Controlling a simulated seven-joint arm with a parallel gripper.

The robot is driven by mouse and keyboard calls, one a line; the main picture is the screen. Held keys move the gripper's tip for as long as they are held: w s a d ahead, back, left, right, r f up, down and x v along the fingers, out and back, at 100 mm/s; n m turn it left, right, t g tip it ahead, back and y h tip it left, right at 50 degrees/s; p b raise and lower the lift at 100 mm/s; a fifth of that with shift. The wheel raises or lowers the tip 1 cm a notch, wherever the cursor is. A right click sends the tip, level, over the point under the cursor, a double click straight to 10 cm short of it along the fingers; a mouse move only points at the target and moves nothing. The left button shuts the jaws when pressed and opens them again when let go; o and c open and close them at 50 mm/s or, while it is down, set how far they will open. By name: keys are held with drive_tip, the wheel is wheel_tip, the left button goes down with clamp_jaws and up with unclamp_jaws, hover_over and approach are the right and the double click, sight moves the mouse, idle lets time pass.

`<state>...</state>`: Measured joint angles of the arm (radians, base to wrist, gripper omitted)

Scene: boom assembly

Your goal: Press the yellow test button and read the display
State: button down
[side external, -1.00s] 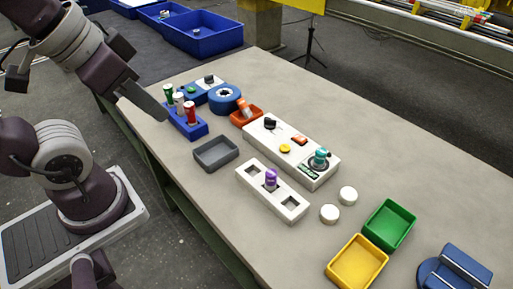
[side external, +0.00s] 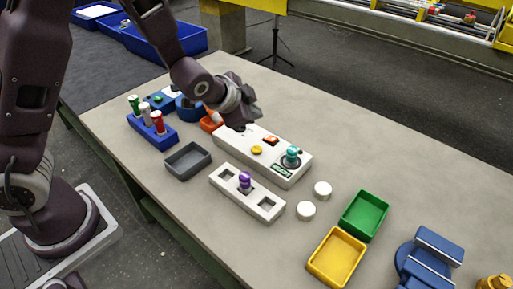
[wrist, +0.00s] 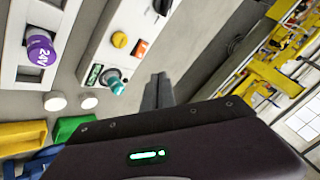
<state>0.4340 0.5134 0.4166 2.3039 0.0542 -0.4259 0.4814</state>
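The white test panel (side external: 290,172) lies on the table and carries the round yellow test button (side external: 257,150), an orange rocker switch (side external: 271,140), a teal knob (side external: 292,152) and a small display (side external: 282,171). In the wrist view the yellow button (wrist: 119,40) and the green-lit display (wrist: 94,75) show; the display text is too small to read. My gripper (side external: 238,126) is over the panel's far-left end, above and left of the button, apart from it. Its fingers (wrist: 158,90) look together and empty. It hides the panel's black knob in the side view.
A white socket block (side external: 262,205) with a purple plug (side external: 245,180) lies in front of the panel. Grey (side external: 188,160), green (side external: 364,214) and yellow (side external: 336,257) trays, two white caps (side external: 306,210) and a blue rack (side external: 152,133) stand around.

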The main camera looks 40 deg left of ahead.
sight(254, 150)
drive_tip(key=shift+f, duration=4.4)
drive_tip(key=shift+f, duration=0.4)
drive_tip(key=shift+f, duration=0.5)
drive_tip(key=shift+r, duration=0.9)
drive_tip(key=shift+r, duration=2.5)
